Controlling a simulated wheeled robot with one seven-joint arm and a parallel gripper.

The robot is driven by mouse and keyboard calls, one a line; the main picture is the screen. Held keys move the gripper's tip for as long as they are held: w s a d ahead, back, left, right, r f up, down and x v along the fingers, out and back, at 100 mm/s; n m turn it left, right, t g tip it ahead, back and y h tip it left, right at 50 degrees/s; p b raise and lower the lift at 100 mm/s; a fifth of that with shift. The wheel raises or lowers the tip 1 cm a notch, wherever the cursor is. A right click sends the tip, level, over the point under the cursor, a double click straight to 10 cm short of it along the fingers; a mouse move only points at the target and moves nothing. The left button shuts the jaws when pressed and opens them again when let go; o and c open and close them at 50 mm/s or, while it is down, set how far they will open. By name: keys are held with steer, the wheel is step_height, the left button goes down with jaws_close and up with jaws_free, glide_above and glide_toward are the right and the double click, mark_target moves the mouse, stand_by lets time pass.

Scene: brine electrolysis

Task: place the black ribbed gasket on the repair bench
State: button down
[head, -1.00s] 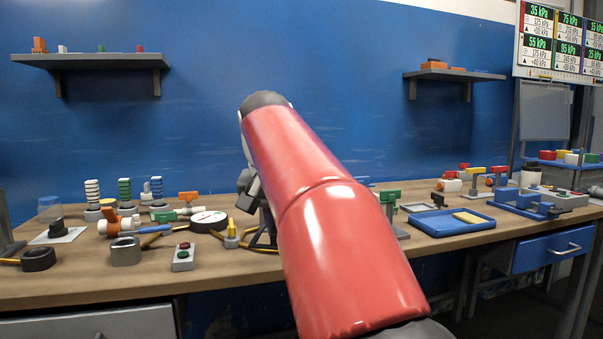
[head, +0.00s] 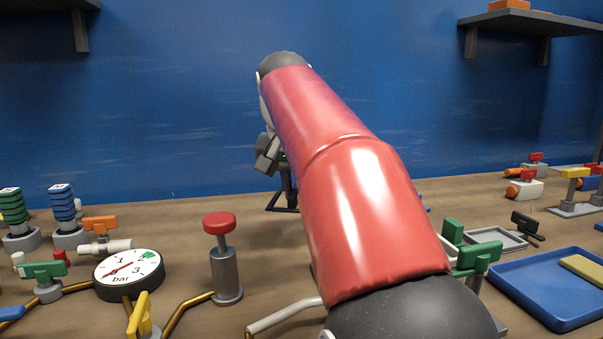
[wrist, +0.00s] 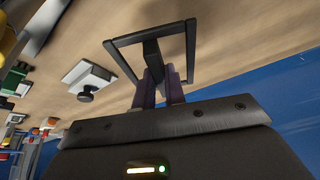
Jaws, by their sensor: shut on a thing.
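The black ribbed gasket (wrist: 190,52) appears in the wrist view as a thin dark rectangular frame with a bar across it. My gripper (wrist: 161,82) is shut on that bar, and the frame sticks out beyond the fingertips. In the head view my gripper (head: 283,182) is small and partly hidden by my red arm, with the gasket's dark edge (head: 283,209) just below it, over the back of the wooden bench (head: 190,215). I cannot tell whether the gasket touches the bench top. No label marks this bench as the repair bench.
A red-topped plunger (head: 222,262) and a round gauge (head: 129,272) stand left of my arm. Bare wood lies around the gasket. A blue wall (head: 180,110) closes the back.

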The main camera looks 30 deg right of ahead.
steer(key=shift+w+d, duration=0.2)
steer(key=shift+w, duration=0.05)
steer(key=shift+f, duration=0.2)
steer(key=b, duration=0.2)
glide_above(297, 236)
steer(key=s, duration=0.1)
steer(key=f, duration=0.2)
steer(key=a+f, duration=0.1)
steer(key=f, duration=0.1)
steer(key=shift+f, duration=0.35)
steer(key=shift+f+b, duration=0.8)
steer(key=shift+b, duration=0.15)
steer(key=shift+s+f+b, duration=0.1)
steer(key=shift+f+b, duration=0.4)
steer(key=shift+f, duration=0.15)
steer(key=c, duration=1.4)
jaws_free()
steer(key=shift+p+v, duration=0.95)
steer(key=shift+v, duration=2.95)
